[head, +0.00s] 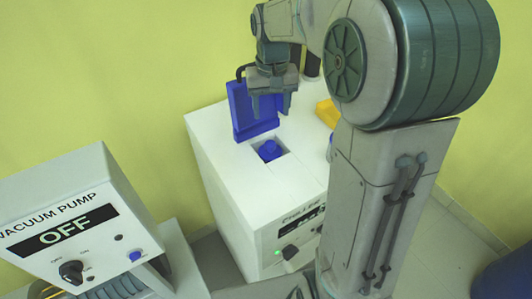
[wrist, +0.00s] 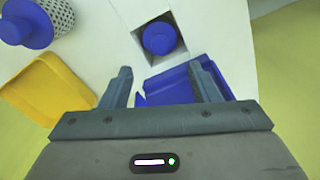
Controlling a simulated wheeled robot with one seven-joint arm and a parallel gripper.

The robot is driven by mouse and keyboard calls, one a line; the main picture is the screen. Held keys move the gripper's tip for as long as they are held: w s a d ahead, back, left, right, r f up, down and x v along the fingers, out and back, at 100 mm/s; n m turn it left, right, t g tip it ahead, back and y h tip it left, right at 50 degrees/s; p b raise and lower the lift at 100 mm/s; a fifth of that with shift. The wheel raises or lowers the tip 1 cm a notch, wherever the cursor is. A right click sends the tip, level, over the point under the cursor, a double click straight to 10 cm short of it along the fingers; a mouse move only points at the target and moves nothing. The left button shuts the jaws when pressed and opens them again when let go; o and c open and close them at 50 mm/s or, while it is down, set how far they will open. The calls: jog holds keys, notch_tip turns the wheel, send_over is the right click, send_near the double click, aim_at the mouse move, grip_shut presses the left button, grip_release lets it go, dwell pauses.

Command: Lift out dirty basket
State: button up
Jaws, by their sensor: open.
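A blue round knob (head: 270,150) sits inside a square opening in the top of a white machine (head: 215,150). In the wrist view the knob (wrist: 159,38) lies within the opening, beyond my fingertips. The basket body below it is hidden, so I cannot tell whether it is dirty. My gripper (head: 271,110) is open and empty, pointing down above the machine near the opening. In the wrist view its two fingers (wrist: 164,80) are spread apart and do not touch the knob. A blue lid (head: 240,107) stands raised behind the opening, close to my gripper.
A perforated basket with a blue top (wrist: 27,22) stands on the machine, beside a yellow tray (wrist: 48,90). The tray also shows partly behind my arm in the head view (head: 327,112). A vacuum pump marked OFF (head: 80,215) stands at left. Yellow walls lie behind.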

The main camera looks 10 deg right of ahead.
aim_at(270, 143)
jog(key=f, duration=0.3)
jog(key=w+f, duration=0.1)
jog(key=f, duration=0.5)
jog(key=shift+w+f, duration=0.25)
jog(key=shift+f, duration=0.1)
jog(key=shift+d+f+p, duration=0.15)
jog(key=shift+f+p, duration=0.3)
jog(key=shift+f, duration=2.25)
jog(key=shift+w, duration=0.1)
grip_shut()
